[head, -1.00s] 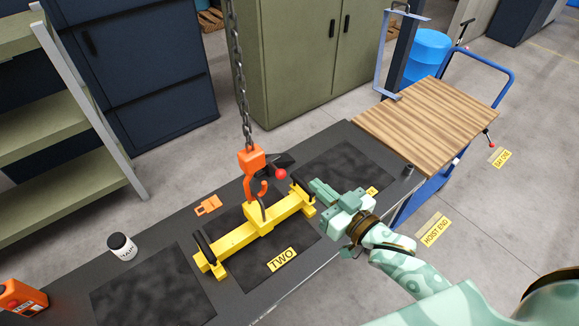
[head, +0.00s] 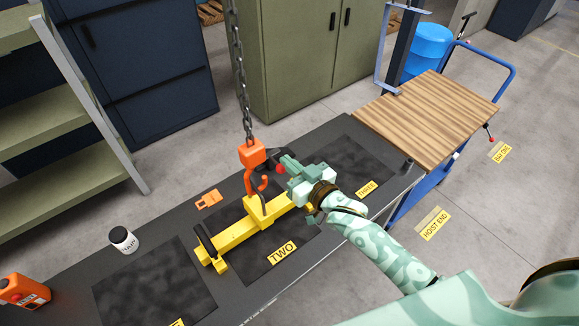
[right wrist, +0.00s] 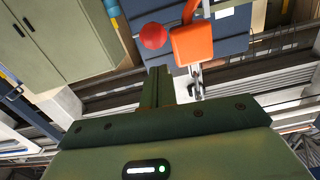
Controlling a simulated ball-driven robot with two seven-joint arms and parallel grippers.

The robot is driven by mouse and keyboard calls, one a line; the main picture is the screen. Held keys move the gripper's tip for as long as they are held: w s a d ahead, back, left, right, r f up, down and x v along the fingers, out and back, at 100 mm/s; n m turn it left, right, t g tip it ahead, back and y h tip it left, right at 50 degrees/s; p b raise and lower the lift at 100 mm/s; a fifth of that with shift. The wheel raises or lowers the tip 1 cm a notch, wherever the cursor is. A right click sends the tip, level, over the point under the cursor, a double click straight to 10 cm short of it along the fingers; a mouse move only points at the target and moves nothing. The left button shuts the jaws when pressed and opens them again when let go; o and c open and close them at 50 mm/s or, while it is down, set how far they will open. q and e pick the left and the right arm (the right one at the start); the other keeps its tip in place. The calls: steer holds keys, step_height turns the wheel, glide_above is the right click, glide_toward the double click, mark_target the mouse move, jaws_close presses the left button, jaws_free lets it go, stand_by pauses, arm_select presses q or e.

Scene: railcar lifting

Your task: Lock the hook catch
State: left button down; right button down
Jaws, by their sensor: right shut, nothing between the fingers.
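The orange hook (head: 252,154) hangs on a dark chain above the yellow lifting beam (head: 236,233). Its lower curve is at the beam's middle lug; I cannot tell whether it passes through. The catch's red knob (head: 281,169) shows on the hook's right side, partly covered by my right gripper. My right gripper (head: 287,162) is shut and empty, with its tips close to the knob. In the right wrist view, the shut fingers (right wrist: 158,85) point at the red knob (right wrist: 153,36), beside the orange hook block (right wrist: 192,44). Contact is not clear. My left gripper is out of view.
The beam lies on a dark mat marked TWO (head: 282,253) on the grey bench. A wood-topped blue trolley (head: 430,115) stands at right.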

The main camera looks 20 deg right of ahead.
steer(key=shift+w+a+f, duration=0.1)
steer(key=shift+f, duration=0.6)
steer(key=shift+d+f+m+p, duration=0.25)
steer(key=shift+f+m+p, duration=0.1)
steer(key=shift+m, duration=0.55)
steer(key=f+m, duration=0.1)
steer(key=m, duration=0.3)
steer(key=f+m+b, duration=0.1)
steer(key=f+m, duration=0.1)
steer(key=m, duration=0.1)
steer(key=f+m+y, duration=0.1)
steer(key=f+m, duration=0.1)
steer(key=m, duration=0.2)
steer(key=shift+a+f+m+b, duration=0.15)
steer(key=shift+a+m+b, duration=0.1)
steer(key=shift+m+b, duration=0.1)
steer(key=shift+a, duration=0.1)
stand_by(0.7)
